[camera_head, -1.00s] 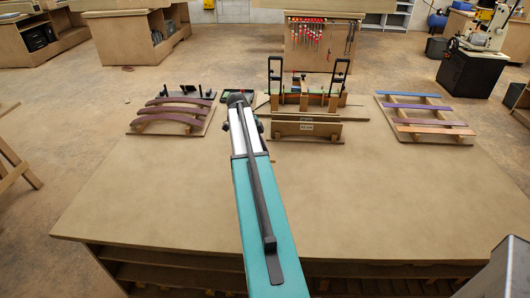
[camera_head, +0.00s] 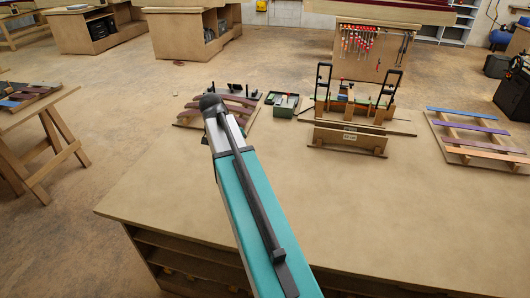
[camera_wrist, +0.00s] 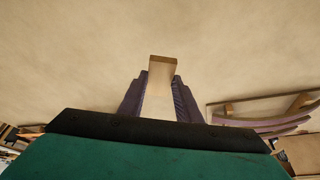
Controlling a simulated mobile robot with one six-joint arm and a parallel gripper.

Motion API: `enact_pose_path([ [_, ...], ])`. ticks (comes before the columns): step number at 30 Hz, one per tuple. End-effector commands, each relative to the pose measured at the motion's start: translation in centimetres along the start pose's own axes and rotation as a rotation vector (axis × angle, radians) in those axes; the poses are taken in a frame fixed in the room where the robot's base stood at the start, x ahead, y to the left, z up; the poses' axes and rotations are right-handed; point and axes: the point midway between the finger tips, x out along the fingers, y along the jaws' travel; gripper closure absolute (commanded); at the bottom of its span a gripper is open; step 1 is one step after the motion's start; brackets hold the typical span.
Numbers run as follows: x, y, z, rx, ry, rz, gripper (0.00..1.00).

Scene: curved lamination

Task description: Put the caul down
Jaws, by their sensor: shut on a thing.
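In the wrist view, my gripper (camera_wrist: 160,78) is shut on the caul (camera_wrist: 163,67), a pale wooden piece that sticks out past the two purple-grey fingers. Plain tan surface shows beyond it; I cannot tell how far above that surface the caul is. In the head view, my own arm hides the gripper and the caul.
A rack with curved dark strips (camera_head: 238,102) lies behind my arm. A green tray (camera_head: 284,104), a clamping form (camera_head: 349,138) and a rack of coloured strips (camera_head: 470,129) stand along the far edge. The workbench (camera_head: 400,215) is otherwise clear. A trestle table (camera_head: 40,116) stands left.

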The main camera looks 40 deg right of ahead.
Motion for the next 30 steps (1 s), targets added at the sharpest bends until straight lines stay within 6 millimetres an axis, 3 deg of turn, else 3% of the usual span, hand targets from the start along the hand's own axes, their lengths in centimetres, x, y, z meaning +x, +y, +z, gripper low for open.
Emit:
enact_pose_path([
  [1, -1.3, -0.6, 1.6, -0.07, 0.0, -0.033, 0.94],
  [9, -7.2, -3.8, 8.4, -0.455, 0.001, -0.193, 0.94],
  [21, -15.8, -6.1, 18.7, -1.008, 0.0, -0.422, 0.94],
  [27, -18.9, -6.2, 22.5, -1.214, 0.0, -0.505, 0.94],
  [30, -19.6, -6.2, 23.5, -1.268, -0.001, -0.527, 0.94],
])
